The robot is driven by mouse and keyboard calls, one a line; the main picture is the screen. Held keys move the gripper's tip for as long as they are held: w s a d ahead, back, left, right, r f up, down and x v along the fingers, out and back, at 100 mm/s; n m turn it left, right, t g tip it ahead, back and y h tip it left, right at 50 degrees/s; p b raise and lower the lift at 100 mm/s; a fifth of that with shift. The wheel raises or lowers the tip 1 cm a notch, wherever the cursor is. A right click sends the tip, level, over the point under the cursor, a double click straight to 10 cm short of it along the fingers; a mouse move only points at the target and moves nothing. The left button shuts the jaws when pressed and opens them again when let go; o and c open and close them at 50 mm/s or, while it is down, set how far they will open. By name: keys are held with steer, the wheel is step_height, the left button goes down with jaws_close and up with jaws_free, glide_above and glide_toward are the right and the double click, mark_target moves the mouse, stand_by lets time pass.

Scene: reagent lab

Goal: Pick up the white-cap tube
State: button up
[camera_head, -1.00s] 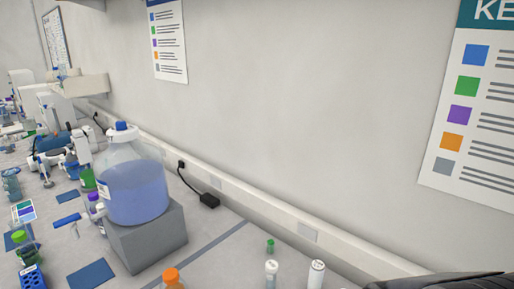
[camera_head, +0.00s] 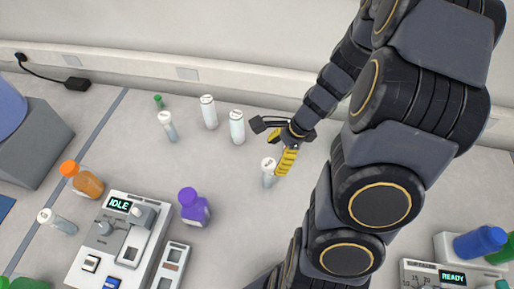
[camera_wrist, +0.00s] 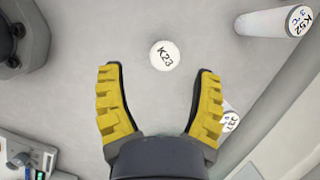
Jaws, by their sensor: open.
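Several white-cap tubes stand on the bench. One white-cap tube (camera_head: 268,174) is close beside the yellow finger of my gripper (camera_head: 275,145) in the head view. In the wrist view a round white cap marked K23 (camera_wrist: 164,55) shows from above, just ahead of the gap between the fingertips of my open, empty gripper (camera_wrist: 157,75). Other white-cap tubes stand further left: one (camera_head: 237,129), one (camera_head: 209,114) and a slimmer one (camera_head: 168,128). Another white-cap tube (camera_head: 60,223) lies or leans at the left front.
A purple-cap bottle (camera_head: 194,209) and orange-cap bottle (camera_head: 84,181) stand left of my gripper. A device reading IDLE (camera_head: 110,240) is at front left; one reading READY (camera_head: 440,276) is at lower right. In the wrist view, a tube marked K52 (camera_wrist: 299,22) is upper right.

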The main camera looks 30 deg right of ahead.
mark_target(266, 170)
steer(key=shift+s+d+f+m, duration=0.1)
steer(key=shift+d+f+m, duration=0.4)
steer(key=shift+f, duration=0.35)
steer(key=shift+w+x, duration=0.2)
steer(key=shift+x, duration=1.6)
steer(key=shift+w+x, duration=0.2)
steer(key=shift+x, duration=1.6)
steer(key=shift+a+r, duration=0.15)
steer(key=c, duration=0.9)
